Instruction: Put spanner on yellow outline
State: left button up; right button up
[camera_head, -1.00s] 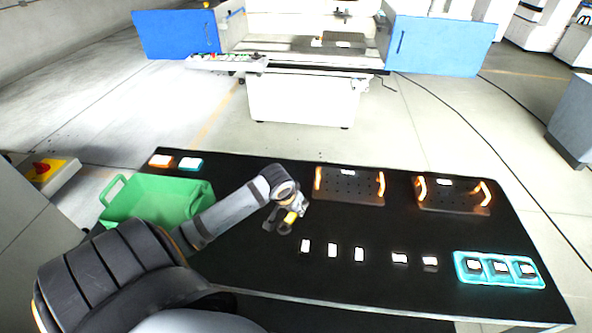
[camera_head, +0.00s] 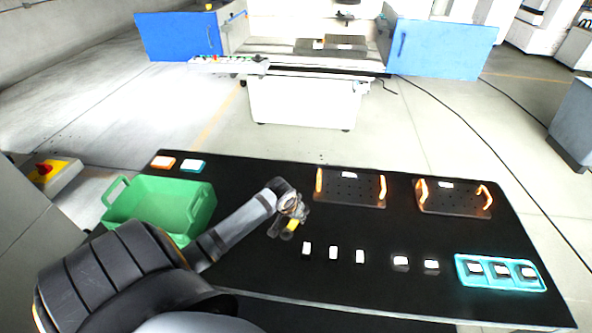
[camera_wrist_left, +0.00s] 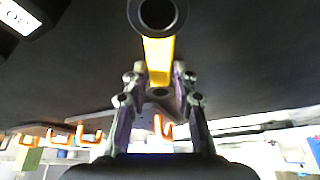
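My left gripper (camera_head: 291,224) is over the middle-left of the black table, between the green bin and a row of small labelled items. In the left wrist view the gripper (camera_wrist_left: 159,80) has its two fingers closed on both sides of the yellow shank of a spanner (camera_wrist_left: 158,50). The spanner has a dark round ring end beyond the fingertips. In the head view only a bit of its yellow shank and a dark end show below the gripper. I cannot make out a yellow outline in either view. My right gripper is not in view.
A green bin (camera_head: 204,214) stands at the table's left. Two dark plates with orange handles (camera_head: 350,200) (camera_head: 452,208) lie at the back. A teal tray (camera_head: 463,283) is at the right. Small labelled blocks (camera_head: 333,253) line the front. Bare black table surrounds the gripper.

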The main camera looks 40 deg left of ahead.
aim_at(289, 228)
pick_arm(q)
jog(key=o, duration=0.3)
jog(key=shift+r, duration=0.1)
jog(key=p+v, duration=0.2)
jog(key=v, duration=0.9)
jog(key=shift+r, duration=0.2)
jog(key=shift+s+r, duration=0.15)
jog(key=shift+r, duration=0.2)
